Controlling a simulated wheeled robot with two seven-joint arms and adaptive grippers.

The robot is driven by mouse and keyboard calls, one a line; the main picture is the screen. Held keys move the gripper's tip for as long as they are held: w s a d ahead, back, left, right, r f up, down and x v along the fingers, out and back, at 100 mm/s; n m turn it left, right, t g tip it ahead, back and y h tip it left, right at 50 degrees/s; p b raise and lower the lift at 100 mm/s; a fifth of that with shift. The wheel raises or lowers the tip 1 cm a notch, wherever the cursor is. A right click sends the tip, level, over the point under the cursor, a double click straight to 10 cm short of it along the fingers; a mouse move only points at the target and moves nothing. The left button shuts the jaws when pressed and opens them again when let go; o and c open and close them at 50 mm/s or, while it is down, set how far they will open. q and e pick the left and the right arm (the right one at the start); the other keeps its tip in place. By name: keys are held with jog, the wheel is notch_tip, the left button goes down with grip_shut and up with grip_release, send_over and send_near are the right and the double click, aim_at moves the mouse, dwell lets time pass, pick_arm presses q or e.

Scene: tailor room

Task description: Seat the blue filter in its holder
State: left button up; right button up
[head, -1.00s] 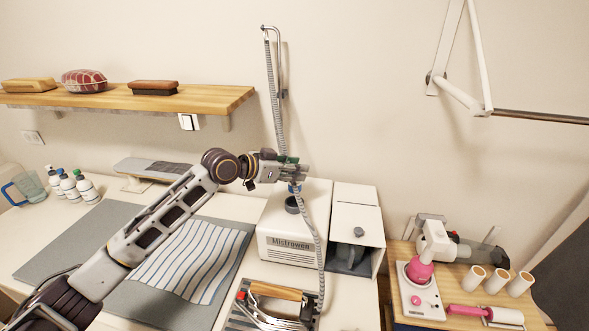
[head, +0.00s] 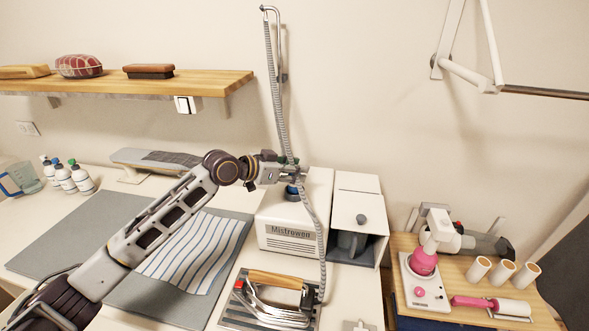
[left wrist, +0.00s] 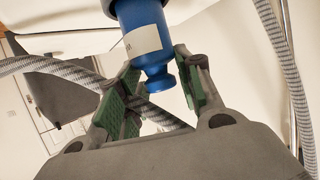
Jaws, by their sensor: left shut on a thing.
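The blue filter (head: 292,190) is at the top of the white Mistrowen unit (head: 290,236), over its dark round holder. Little of the holder shows, and I cannot tell how deep the filter sits. My left gripper (head: 289,172) is just above, shut on the blue filter. In the left wrist view the filter (left wrist: 142,32), with a pale label, has its narrow knobbed end between the green-padded fingers (left wrist: 158,95). My right gripper is not in view.
A grey ribbed hose (head: 279,100) hangs from a stand and passes close beside my left gripper and the unit. An iron (head: 276,300) rests in front. A wooden shelf (head: 210,83) is above left.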

pick_arm(q)
jog(key=shift+f, duration=0.3)
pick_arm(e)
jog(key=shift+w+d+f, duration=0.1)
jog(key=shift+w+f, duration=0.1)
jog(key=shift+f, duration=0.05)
pick_arm(q)
jog(key=shift+p, duration=0.45)
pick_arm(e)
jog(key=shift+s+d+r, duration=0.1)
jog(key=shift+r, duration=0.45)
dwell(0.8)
pick_arm(q)
jog(key=shift+f+b, duration=0.3)
jog(key=shift+f, duration=0.3)
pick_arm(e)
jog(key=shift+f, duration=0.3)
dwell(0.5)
pick_arm(q)
jog(key=o, duration=0.8)
jog(key=shift+c, duration=0.2)
jog(key=shift+a, duration=0.15)
